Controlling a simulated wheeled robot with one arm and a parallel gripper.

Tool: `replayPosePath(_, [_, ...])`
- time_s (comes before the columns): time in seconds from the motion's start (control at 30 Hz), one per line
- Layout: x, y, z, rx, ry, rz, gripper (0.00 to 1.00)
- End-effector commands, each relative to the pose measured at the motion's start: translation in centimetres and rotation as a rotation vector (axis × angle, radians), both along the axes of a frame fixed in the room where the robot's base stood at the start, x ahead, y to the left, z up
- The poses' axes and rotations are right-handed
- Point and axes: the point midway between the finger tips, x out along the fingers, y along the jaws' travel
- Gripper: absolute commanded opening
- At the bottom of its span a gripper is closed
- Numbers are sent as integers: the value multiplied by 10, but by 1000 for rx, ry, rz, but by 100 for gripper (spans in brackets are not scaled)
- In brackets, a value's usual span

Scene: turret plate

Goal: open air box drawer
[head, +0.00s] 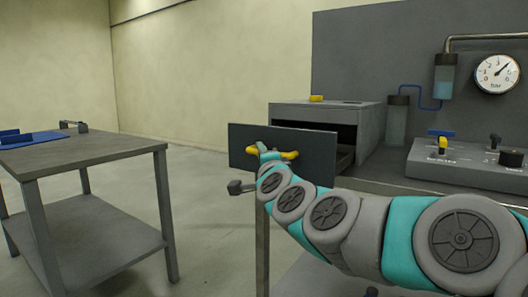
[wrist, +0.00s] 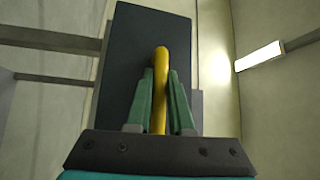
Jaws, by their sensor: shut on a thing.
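The air box (head: 368,114) is a grey box on the workbench at the right in the head view. Its drawer has a dark front panel (head: 310,143) that stands out from the box, with a dark gap behind it. The panel also fills the middle of the wrist view (wrist: 137,60). A yellow handle (head: 290,155) is on the panel, and it shows as a yellow bar in the wrist view (wrist: 160,70). My gripper (head: 264,152) has its green fingers on either side of the handle, shut on it. The drawer's inside is mostly hidden by the panel.
A yellow piece (head: 316,98) sits on top of the box. A control panel (head: 470,165) with a yellow valve and a knob is to the right, below a gauge (head: 497,73). A separate table (head: 80,152) with a blue item stands left, with open floor between.

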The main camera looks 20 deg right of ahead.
Motion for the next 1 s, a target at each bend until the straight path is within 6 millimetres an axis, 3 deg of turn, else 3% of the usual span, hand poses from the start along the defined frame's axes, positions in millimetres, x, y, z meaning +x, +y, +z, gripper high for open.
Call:
replayPosePath(0.2, [0, 1, 0, -1, 0, 1, 0])
replayPosePath(0.23, [0, 1, 0, -1, 0, 1, 22])
replayPosePath(0.5, [0, 0, 0, 0, 0, 1, 50])
replayPosePath(0.83, [-2, 0, 0, 0, -1, 1, 50])
replayPosePath(1.0, [-13, 2, -1, -1, -1, 1, 50])
